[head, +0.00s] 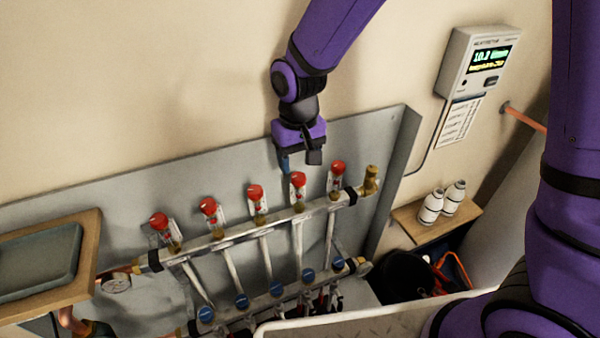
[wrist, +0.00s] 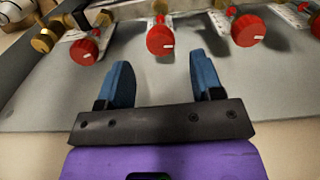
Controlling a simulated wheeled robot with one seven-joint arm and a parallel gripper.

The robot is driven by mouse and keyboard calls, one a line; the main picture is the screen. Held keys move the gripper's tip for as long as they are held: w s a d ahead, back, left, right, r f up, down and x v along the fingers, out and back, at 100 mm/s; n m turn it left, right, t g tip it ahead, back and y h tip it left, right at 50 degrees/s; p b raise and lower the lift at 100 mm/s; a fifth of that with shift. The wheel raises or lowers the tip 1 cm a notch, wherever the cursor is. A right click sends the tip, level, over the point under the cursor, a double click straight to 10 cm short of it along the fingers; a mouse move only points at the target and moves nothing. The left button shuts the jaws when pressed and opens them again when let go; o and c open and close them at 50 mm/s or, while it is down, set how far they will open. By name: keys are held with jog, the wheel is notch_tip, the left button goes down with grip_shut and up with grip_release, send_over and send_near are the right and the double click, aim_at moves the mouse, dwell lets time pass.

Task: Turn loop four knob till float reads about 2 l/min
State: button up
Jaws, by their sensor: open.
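Several red knobs top small clear flow tubes along the upper silver manifold bar (head: 230,238). The second knob from the right (head: 297,179) is just below my gripper (head: 287,165) in the head view. In the wrist view my gripper (wrist: 163,75) is open and empty, its two blue fingers apart. That same red knob (wrist: 160,40) lies ahead of the gap between the fingertips, not between them. The rightmost knob (head: 337,166) shows at left in the wrist view (wrist: 85,50). The float readings are too small to read, and no loop number is legible.
A display box (head: 478,62) hangs on the wall at the right. Two white bottles (head: 430,207) stand on a small wooden shelf (head: 410,226). Blue caps (head: 308,275) line the lower bar. A grey backplate (head: 130,190) stands close behind the knobs.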

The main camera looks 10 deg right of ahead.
aim_at(299, 176)
jog(key=shift+f, duration=2.35)
jog(key=c, duration=0.9)
